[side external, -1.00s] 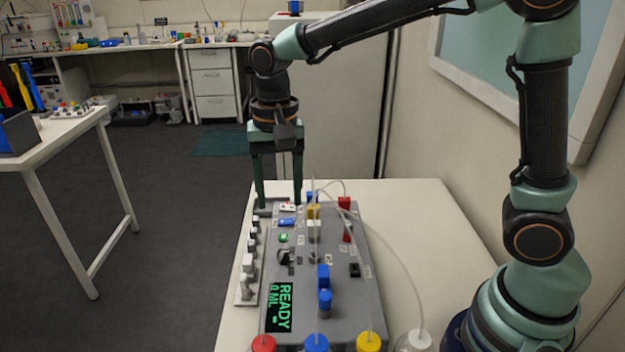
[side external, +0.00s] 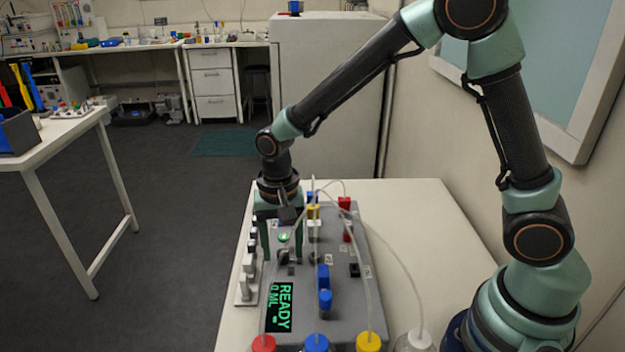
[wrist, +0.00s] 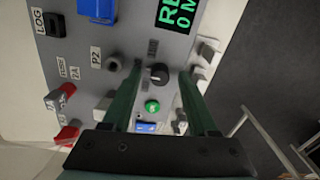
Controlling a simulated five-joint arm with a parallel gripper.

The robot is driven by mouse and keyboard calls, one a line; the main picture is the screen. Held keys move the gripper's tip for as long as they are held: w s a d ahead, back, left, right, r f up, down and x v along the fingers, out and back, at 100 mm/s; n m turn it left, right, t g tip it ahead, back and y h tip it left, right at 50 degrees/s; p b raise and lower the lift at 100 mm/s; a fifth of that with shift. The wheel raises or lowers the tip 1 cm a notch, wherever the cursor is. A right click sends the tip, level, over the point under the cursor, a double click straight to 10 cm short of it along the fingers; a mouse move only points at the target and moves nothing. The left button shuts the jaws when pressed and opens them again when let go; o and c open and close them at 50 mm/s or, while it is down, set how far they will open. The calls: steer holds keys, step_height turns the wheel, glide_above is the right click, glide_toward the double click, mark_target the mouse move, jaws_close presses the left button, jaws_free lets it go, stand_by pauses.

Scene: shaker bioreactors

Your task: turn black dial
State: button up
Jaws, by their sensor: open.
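The black dial (wrist: 159,73) sits on the grey control panel (wrist: 125,25), below the READY display. In the side external view the dial (side external: 284,257) is a small dark knob near the panel's left side. My gripper (wrist: 161,70) is open and points down, with one green finger on each side of the dial in the wrist view. In the side external view my gripper (side external: 283,252) is low over the panel with its fingers straddling the dial. I cannot tell whether either finger touches it. Nothing is held.
A lit green button (wrist: 151,106) and a blue switch (wrist: 146,127) lie close to the dial. White switches (side external: 246,270) line the left edge. Thin tubes arch over the panel from capped bottles (side external: 316,343) in front.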

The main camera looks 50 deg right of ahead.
jaws_close()
steer(key=shift+n, duration=0.4)
steer(key=n, duration=0.5)
steer(key=shift+n, duration=0.3)
steer(key=n, duration=0.5)
steer(key=shift+n, duration=0.4)
jaws_free()
